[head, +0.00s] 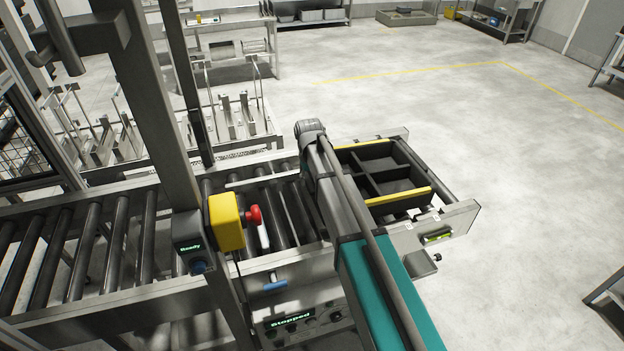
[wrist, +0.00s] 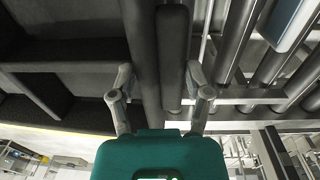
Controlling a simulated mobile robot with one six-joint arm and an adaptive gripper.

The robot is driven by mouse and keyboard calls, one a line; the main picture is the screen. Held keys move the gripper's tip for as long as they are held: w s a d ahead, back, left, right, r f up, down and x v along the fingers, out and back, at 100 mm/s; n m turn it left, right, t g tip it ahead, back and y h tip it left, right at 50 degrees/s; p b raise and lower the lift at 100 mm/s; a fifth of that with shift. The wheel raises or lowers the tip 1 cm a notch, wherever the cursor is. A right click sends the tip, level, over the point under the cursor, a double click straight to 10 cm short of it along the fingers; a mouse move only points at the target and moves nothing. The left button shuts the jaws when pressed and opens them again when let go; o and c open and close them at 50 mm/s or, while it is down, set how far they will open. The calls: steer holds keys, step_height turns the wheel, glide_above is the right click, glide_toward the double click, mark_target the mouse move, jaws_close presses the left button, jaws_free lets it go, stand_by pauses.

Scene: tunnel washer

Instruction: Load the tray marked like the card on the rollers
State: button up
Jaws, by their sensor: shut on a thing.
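A dark tray (head: 410,193) with several compartments and yellow strips along two opposite edges sits on the right end of the roller line (head: 112,235). The tray also fills the left of the wrist view (wrist: 62,50). My gripper (wrist: 160,73) has a finger on each side of the tray's dark near wall and is shut on it. In the head view my arm hides the gripper and the tray's left side. A small dark plate with a yellow-green mark (head: 438,236) sits on the frame at the right end; I cannot tell whether it is the card.
A yellow box with a red button (head: 228,221) and a post stand left of my arm. A display reads "Ready" (head: 189,247); a panel below reads "Stopped" (head: 291,321). A blue handle (head: 275,285) juts from the front. Racks (head: 225,120) stand behind.

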steer(key=shift+s+f+b, duration=0.1)
steer(key=shift+f+b, duration=0.3)
steer(key=shift+f, duration=0.1)
stand_by(0.7)
steer(key=shift+f+b, duration=0.4)
steer(key=shift+f+h+b, duration=0.3)
steer(key=shift+f+b, duration=1.4)
steer(key=o, duration=1.4)
steer(key=shift+a+r, duration=0.1)
